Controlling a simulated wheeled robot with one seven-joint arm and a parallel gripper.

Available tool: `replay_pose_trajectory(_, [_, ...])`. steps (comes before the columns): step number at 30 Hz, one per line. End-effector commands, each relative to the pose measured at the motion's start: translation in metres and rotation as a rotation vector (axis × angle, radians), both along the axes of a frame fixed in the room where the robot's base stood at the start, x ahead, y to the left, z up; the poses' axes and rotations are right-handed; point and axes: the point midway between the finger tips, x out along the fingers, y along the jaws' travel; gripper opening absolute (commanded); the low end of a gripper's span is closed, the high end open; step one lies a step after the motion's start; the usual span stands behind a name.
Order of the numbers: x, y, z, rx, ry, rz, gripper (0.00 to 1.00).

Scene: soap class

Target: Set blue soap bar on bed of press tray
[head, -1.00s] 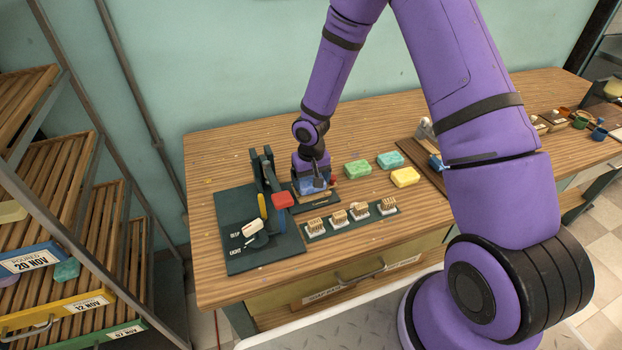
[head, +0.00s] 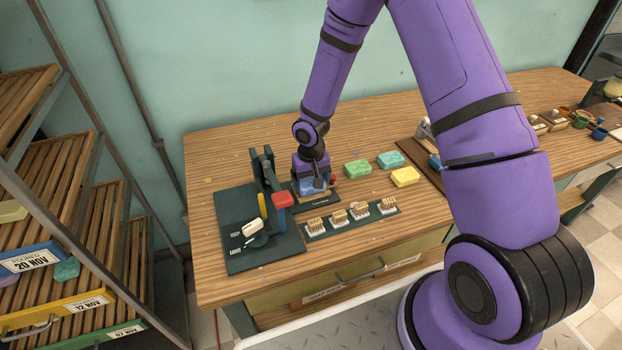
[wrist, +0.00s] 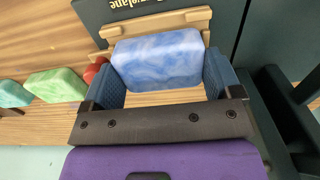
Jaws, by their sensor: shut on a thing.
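The blue marbled soap bar (wrist: 158,60) is between the two blue finger pads of my gripper (wrist: 160,76) in the wrist view. My gripper is shut on it. In the head view my gripper (head: 312,186) points down over the press tray (head: 322,203), and the bar shows as a small blue patch. The tray's wooden rails (wrist: 165,22) lie beside and partly under the bar in the wrist view. I cannot tell whether the bar touches the bed.
A dark stand with a lever (head: 262,172) and a red block (head: 282,200) is close on the left. Green (head: 357,169), teal (head: 390,159) and yellow (head: 405,177) soaps lie to the right. A strip of small stamps (head: 350,217) lies in front.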

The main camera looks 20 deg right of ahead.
Motion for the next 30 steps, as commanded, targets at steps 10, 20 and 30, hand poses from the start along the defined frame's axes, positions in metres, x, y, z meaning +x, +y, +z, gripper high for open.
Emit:
replay_pose_trajectory(10, [0.0, 0.0, -0.0037, 0.0, 0.0, 0.0, 0.59])
replay_pose_trajectory(20, [0.0, -0.0002, -0.0069, -0.001, 0.0, 0.0, 0.59])
replay_pose_trajectory(30, [0.0, -0.0001, -0.0072, -0.001, 0.0, 0.0, 0.94])
